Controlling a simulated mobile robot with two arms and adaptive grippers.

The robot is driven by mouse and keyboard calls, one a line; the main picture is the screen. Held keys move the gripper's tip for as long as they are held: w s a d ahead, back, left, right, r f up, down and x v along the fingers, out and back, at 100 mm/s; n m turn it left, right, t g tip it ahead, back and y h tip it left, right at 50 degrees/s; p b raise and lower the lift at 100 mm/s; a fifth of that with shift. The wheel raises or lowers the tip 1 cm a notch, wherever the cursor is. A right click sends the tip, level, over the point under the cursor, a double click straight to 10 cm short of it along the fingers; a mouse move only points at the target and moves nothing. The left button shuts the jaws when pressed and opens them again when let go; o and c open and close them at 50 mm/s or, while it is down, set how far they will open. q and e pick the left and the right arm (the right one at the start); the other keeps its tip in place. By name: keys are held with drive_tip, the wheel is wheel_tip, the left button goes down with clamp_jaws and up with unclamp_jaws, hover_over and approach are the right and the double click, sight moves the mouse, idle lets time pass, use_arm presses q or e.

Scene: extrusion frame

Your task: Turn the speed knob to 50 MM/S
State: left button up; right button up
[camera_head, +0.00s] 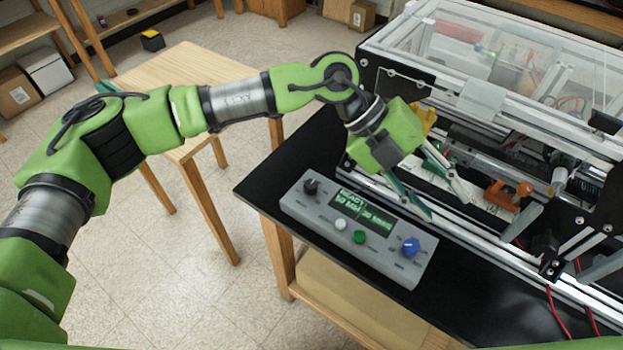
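A grey control box (295,205) lies on the black tabletop in front of the machine. It has a black knob (312,187) at its upper left and a blue knob (411,246) at its right end. A lit green display (362,211) sits between them; its first line seems to read READY, and the numbers are too small to read surely. The knob labels are also too small. My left gripper (450,208) is above and behind the box's right part, fingers apart and empty, touching neither knob. My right gripper is out of view.
A white button (341,224) and a green button (359,237) sit between the knobs. The extrusion-frame machine (590,160) with a clear cover stands close behind the box. An orange part (500,195) lies inside it. A wooden table (165,75) stands at the left.

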use_arm(q)
drive_tip(key=w+a+f+n+t+y, duration=0.1)
drive_tip(key=w+a+f+t+y, duration=0.3)
drive_tip(key=w+a, duration=0.5)
drive_tip(key=n+y, duration=0.2)
drive_tip(key=y, duration=0.3)
approach(311, 184)
drive_tip(key=shift+t, duration=0.3)
drive_tip(key=f+p, duration=0.1)
drive_tip(key=f, duration=0.1)
drive_tip(key=f+p, duration=0.2)
drive_tip(key=f, duration=0.1)
drive_tip(key=f+p, duration=0.1)
drive_tip(key=f, duration=0.1)
drive_tip(key=shift+s+f+p, duration=0.3)
drive_tip(key=shift+f+p, duration=0.1)
drive_tip(key=shift+f, duration=0.5)
clamp_jaws()
